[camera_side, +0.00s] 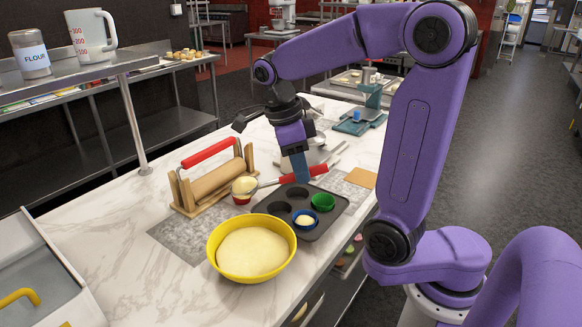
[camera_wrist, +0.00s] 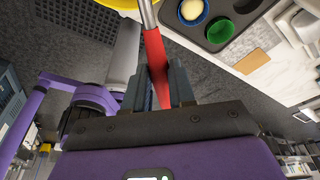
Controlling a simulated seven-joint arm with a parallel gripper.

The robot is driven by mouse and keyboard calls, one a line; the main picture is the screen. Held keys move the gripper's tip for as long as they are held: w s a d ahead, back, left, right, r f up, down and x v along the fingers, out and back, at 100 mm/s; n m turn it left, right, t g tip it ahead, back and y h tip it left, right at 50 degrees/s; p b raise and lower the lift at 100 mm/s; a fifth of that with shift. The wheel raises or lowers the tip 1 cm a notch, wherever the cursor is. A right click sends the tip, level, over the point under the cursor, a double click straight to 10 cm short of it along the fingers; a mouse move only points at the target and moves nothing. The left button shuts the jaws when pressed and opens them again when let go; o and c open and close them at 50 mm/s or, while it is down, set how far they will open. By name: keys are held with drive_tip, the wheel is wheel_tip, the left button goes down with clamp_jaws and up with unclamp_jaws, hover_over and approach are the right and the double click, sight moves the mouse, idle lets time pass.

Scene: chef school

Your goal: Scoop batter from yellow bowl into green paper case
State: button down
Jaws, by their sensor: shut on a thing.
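My gripper (camera_side: 300,178) is shut on the red handle (camera_side: 318,171) of a scoop, above the far edge of the muffin tray. The scoop's head (camera_side: 243,187) points left and holds pale batter, with something red beneath it. In the wrist view the red handle (camera_wrist: 155,62) sits between my fingers (camera_wrist: 160,85); the scoop head is out of frame. The yellow bowl (camera_side: 215,247) holds plenty of batter at the front. The green paper case (camera_side: 323,202) sits in the tray's right side, apparently empty; it also shows in the wrist view (camera_wrist: 218,30).
The dark muffin tray (camera_side: 325,225) also holds a blue case (camera_side: 304,222) with batter; other cups look empty. A wooden stand with a rolling pin (camera_side: 215,180) and red bar stands left of the scoop. A scale (camera_side: 360,120) is at the back. Marble is clear at the left.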

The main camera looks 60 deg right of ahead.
drive_tip(key=s+d+f+m+g+y, duration=0.2)
drive_tip(key=d+m+y, duration=0.3)
drive_tip(key=d, duration=0.3)
drive_tip(key=s+d+f+m+g+y, duration=0.2)
drive_tip(key=d+m+y, duration=0.4)
drive_tip(key=d, duration=0.3)
drive_tip(key=shift+s+f+g+y, duration=0.3)
drive_tip(key=shift+s+f+y, duration=0.5)
drive_tip(key=shift+s, duration=0.25)
drive_tip(key=shift+d, duration=0.1)
idle(1.1)
wheel_tip(320, 180, up, 4)
drive_tip(key=t+h, duration=0.3)
drive_tip(key=h, duration=0.1)
drive_tip(key=t+h, duration=0.2)
drive_tip(key=h, duration=0.3)
drive_tip(key=shift+t, duration=0.4)
